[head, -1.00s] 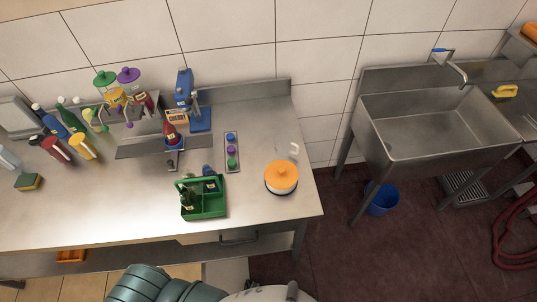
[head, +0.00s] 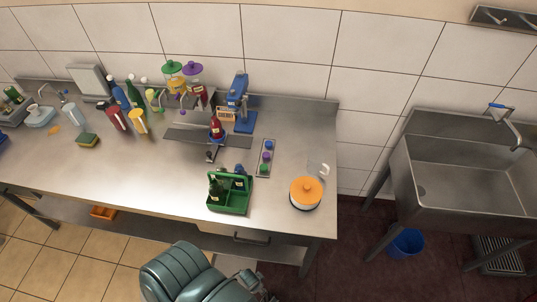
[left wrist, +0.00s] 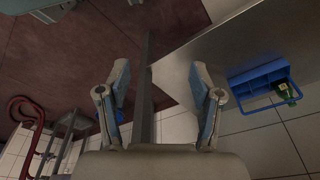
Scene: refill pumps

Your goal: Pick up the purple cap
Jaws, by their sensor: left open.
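The purple cap (head: 267,156) sits in the middle of a narrow grey tray (head: 261,173) on the steel table, between a blue cap (head: 268,144) and a green cap (head: 264,168). My left gripper shows in the left wrist view (left wrist: 160,95), its two fingers spread with nothing between them. The purple cap is not visible in that view. In the head view a green arm part of mine is at the bottom, below the table's front edge, away from the caps. My right gripper is not in view.
A green caddy with bottles (head: 230,205) stands in front of the tray. A blue press (head: 239,105) and a red bottle (head: 216,128) stand behind and left. The table's front left area is clear.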

